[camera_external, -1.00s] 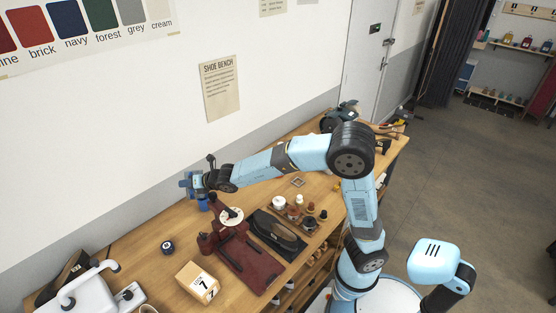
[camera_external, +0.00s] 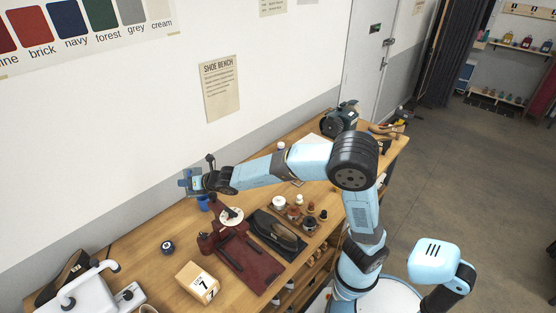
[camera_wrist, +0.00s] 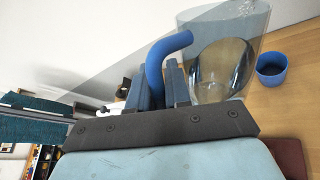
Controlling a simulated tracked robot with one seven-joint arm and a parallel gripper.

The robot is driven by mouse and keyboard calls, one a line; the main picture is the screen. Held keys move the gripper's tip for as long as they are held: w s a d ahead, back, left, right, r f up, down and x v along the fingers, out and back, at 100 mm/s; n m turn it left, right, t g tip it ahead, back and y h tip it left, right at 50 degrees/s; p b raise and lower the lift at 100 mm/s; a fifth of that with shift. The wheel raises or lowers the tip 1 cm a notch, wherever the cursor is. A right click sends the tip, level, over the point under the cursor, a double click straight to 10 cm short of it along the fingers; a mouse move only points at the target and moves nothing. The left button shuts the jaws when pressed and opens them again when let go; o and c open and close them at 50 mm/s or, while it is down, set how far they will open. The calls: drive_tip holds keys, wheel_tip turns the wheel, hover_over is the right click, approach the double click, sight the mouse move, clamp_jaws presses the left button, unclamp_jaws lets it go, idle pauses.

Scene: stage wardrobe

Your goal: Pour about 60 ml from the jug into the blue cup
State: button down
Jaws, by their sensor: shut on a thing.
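My gripper (camera_wrist: 159,76) is shut on the blue handle of the jug (camera_wrist: 165,47) in the wrist view. The jug's clear grey body (camera_wrist: 205,60) is beyond the fingers and looks tilted in this view. A dark oval shows through it; I cannot tell whether it is liquid or the jug's base. The blue cup (camera_wrist: 271,76) stands on the wooden bench just right of the jug, apart from it in the picture. In the external view my gripper (camera_external: 190,181) is above the bench near the wall, and the cup (camera_external: 203,204) shows partly below it. The jug is hard to make out there.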

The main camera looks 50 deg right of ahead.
sight(185, 189)
drive_tip(key=shift+s+a+r+b, duration=0.3)
drive_tip(key=shift+s+a+b, duration=0.05)
drive_tip(key=shift+b, duration=0.1)
drive_tip(key=shift+s+a+r+n+t+b, duration=0.2)
drive_tip(key=shift+s+a+n+t+b, duration=0.2)
drive_tip(key=shift+n+t, duration=0.2)
drive_tip(key=shift+s+f, duration=0.1)
drive_tip(key=shift+s, duration=0.1)
idle(0.3)
drive_tip(key=shift+s+a+f+n+t+b, duration=0.2)
drive_tip(key=shift+s+a+n+t+b, duration=0.15)
drive_tip(key=shift+n, duration=0.15)
drive_tip(key=shift+s+a, duration=0.1)
drive_tip(key=shift+s, duration=0.05)
drive_tip(key=shift+a+n+t, duration=0.1)
drive_tip(key=shift+n+t, duration=0.15)
drive_tip(key=shift+n, duration=0.05)
drive_tip(key=shift+s+a+b, duration=0.15)
drive_tip(key=shift+s+b, duration=0.1)
drive_tip(key=shift+b, duration=0.15)
drive_tip(key=shift+s+a+n+t, duration=0.2)
drive_tip(key=shift+n+t, duration=0.1)
drive_tip(key=shift+n, duration=0.2)
